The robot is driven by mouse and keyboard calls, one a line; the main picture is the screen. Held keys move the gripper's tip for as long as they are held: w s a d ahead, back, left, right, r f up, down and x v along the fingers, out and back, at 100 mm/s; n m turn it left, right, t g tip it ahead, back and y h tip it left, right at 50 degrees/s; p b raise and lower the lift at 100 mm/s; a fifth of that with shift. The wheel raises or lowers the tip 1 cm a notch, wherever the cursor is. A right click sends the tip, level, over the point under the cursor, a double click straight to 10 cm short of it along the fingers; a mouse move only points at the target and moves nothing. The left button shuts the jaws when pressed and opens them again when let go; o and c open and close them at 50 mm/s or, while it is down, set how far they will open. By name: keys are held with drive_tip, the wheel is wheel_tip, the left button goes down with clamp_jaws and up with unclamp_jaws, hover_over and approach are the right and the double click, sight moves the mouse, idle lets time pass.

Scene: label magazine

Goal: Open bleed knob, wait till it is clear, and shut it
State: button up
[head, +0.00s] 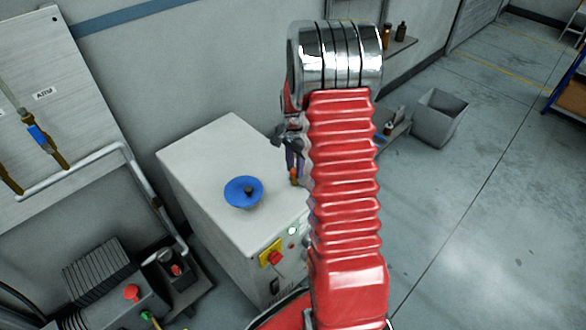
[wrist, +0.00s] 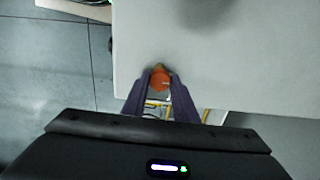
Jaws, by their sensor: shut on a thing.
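My gripper (wrist: 160,76) is shut on a small orange knob (wrist: 160,79), with one dark purple finger on each side of it. A brass-coloured tip shows just beyond the knob. The knob is at the edge of the pale cabinet (wrist: 230,75). In the head view my gripper (head: 294,172) points down at the cabinet's right edge, with a bit of orange at its tips. My red arm sleeve hides part of that side. I cannot tell how far the knob is turned.
The cabinet top bears a blue handwheel (head: 243,191). A wall panel (head: 50,100) with pipes stands left.

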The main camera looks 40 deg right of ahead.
drive_tip(key=shift+s+f, duration=0.1)
drive_tip(key=shift+s, duration=0.15)
drive_tip(key=o, duration=0.8)
drive_tip(key=shift+o, duration=1.3)
drive_tip(key=shift+w, duration=0.1)
drive_tip(key=shift+r, duration=0.2)
wheel_tip(320, 180, up, 14)
drive_tip(key=shift+f, duration=0.25)
